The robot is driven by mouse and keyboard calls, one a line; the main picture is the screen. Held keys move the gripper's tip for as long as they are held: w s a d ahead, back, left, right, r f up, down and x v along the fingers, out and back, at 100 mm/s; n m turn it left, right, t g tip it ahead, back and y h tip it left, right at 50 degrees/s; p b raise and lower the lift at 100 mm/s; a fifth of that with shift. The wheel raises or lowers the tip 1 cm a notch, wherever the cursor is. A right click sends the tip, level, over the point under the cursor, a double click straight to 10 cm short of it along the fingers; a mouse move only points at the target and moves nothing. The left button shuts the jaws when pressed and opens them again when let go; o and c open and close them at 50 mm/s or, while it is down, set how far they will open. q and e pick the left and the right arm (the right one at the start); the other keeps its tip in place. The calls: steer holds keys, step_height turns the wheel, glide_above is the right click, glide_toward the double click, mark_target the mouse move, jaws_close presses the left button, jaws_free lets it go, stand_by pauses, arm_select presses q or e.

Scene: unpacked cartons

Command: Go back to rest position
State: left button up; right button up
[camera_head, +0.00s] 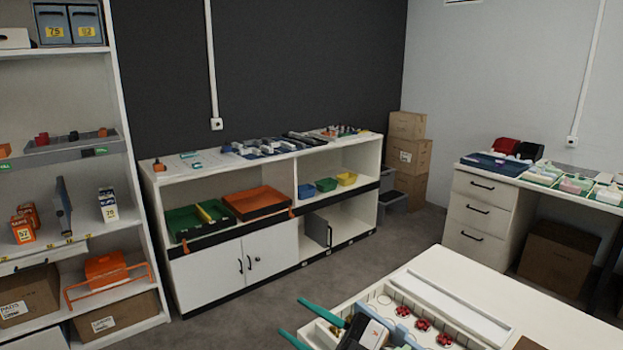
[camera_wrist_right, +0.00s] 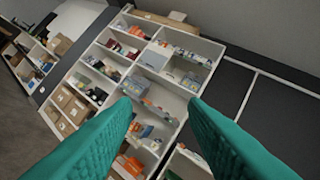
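My right gripper (camera_head: 291,316) is low in the head view, with two teal fingers spread apart and pointing left. It is in front of a white table (camera_head: 470,272) and appears to be above its near left part. Its right wrist view (camera_wrist_right: 158,101) shows both fingers wide apart with nothing between them. Past them are distant shelves and a dark wall. My left gripper is in neither view.
A white tray (camera_head: 462,315) with several red round parts lies on the table, partly hidden by my right gripper. A low cabinet (camera_head: 222,277) with bins stands at the back wall, a tall shelf (camera_head: 120,190) at left, a desk (camera_head: 483,190) at right. Grey floor lies between.

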steer(key=w+d+f+m+t+h, duration=0.3)
steer(key=d+f+m+t+h, duration=0.4)
steer(key=d+m+t+h, duration=0.55)
steer(key=s+d+f+m+g+h, duration=0.45)
steer(key=f+m+g+h, duration=0.2)
steer(key=f, duration=0.25)
steer(key=s+d+f+g+h, duration=0.1)
steer(key=s+d+f+g, duration=0.1)
steer(key=s+f+g, duration=0.6)
steer(key=s+d+f+g, duration=0.3)
steer(key=s+f, duration=0.1)
steer(key=s, duration=0.7)
step_height(320, 180, down, 27)
steer(key=s+g, duration=0.2)
steer(key=s, duration=0.1)
steer(key=s+d+f+n+g+p, duration=0.1)
steer(key=s+d+f, duration=0.1)
steer(key=s+f, duration=1.2)
steer(key=shift+s+d+f, duration=0.2)
steer(key=shift+s+f, duration=0.2)
steer(key=shift+s, duration=0.45)
